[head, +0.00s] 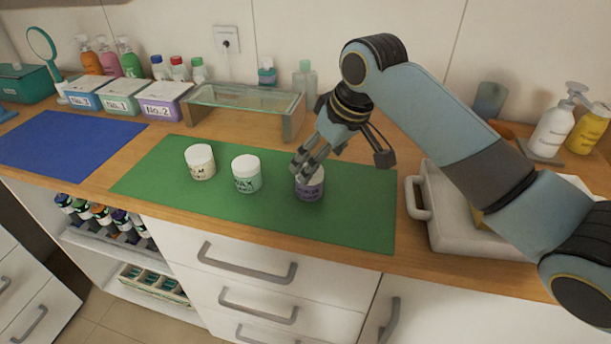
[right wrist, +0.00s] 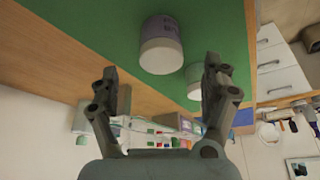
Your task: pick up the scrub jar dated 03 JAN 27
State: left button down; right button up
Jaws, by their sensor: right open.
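Three white-lidded jars stand upright on the green mat (head: 150,180): a cream one (head: 200,163) at left, a mint-green one (head: 246,174) in the middle and a purple-labelled one (head: 309,188) at right. No date is readable, so I cannot tell which is dated 03 JAN 27. My right gripper (head: 338,163) is open and empty, just above and behind the purple-labelled jar, a finger overlapping its lid in the head view. In the right wrist view this jar (right wrist: 160,45) lies beyond the open fingers (right wrist: 160,88), with another jar (right wrist: 195,82) partly hidden. My left gripper is out of view.
A glass-topped stand (head: 243,97) is behind the mat. A white tray with a handle (head: 450,222) sits at right under my right arm. A blue mat (head: 65,142) and labelled boxes (head: 162,101) are at left. The mat's front strip is clear.

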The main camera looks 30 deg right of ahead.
jog(key=x, duration=0.3)
jog(key=shift+w+r, duration=0.1)
jog(key=x, duration=0.3)
jog(key=shift+a+f, duration=0.15)
jog(key=shift+f, duration=0.2)
jog(key=shift+w+f, duration=0.1)
jog(key=shift+f, duration=0.2)
jog(key=shift+w+f, duration=0.1)
jog(key=shift+f, duration=0.05)
jog(key=shift+c, duration=0.2)
jog(key=c, duration=1.1)
jog(key=shift+c, duration=0.9)
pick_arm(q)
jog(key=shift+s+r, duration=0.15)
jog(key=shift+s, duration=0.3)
